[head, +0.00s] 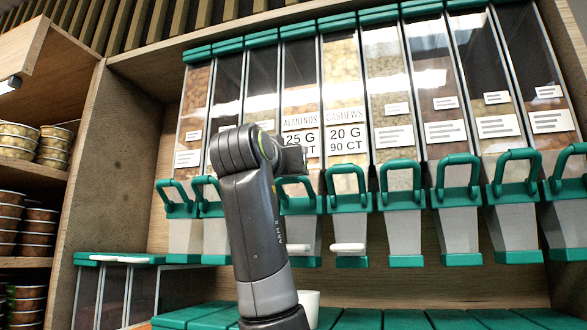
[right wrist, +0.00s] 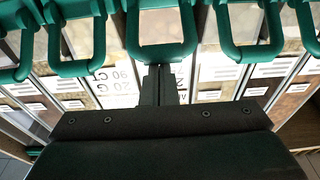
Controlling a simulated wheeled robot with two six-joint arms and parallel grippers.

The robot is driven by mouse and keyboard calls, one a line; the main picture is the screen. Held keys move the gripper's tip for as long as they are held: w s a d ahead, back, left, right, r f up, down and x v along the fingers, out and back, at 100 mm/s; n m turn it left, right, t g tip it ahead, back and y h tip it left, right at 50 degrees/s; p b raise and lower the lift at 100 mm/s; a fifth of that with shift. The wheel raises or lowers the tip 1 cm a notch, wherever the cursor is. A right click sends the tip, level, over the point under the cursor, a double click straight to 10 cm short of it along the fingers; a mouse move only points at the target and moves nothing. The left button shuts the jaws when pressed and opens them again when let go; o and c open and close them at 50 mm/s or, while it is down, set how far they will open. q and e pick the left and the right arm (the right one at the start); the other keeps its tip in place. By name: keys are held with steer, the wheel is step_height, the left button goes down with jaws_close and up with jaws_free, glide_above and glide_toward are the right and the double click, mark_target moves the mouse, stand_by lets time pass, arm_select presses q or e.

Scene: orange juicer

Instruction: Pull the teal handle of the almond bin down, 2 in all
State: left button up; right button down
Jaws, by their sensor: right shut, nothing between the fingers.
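The almond bin (head: 302,75), labelled ALMONDS, stands in a row of clear bins with teal lids. Its teal handle (head: 309,201) is a loop at the front of the bin, partly hidden by my right arm in the head view. The handle's loop (right wrist: 163,52) also shows in the right wrist view, where the bins look upside down. My right gripper (right wrist: 160,72) is shut and empty, its fingertips close to the loop's bar. I cannot tell whether they touch it. My left gripper is not in view.
The cashew bin (head: 345,75) and its handle (head: 346,178) are just to the right, with more handled bins on both sides. A white cup (head: 308,306) stands below, partly behind my arm. Stacked tubs (head: 17,142) fill shelves at left.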

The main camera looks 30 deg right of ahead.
arm_select(q)
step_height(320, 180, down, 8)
steer(key=b, duration=0.6)
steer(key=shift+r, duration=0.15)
arm_select(e)
steer(key=shift+s+a+f+t+h, duration=0.2)
steer(key=shift+f+h, duration=0.25)
steer(key=shift+f, duration=0.35)
steer(key=shift+s+a+f+t+h, duration=0.15)
steer(key=shift+f+t+h, duration=0.25)
steer(key=shift+f, duration=0.45)
steer(key=shift+s+a+f+t+h, duration=0.1)
steer(key=shift+a+f+t+h, duration=0.1)
steer(key=shift+f+h, duration=0.45)
steer(key=shift+f, duration=0.2)
steer(key=shift+w+r+y, duration=0.1)
steer(key=shift+y, duration=0.2)
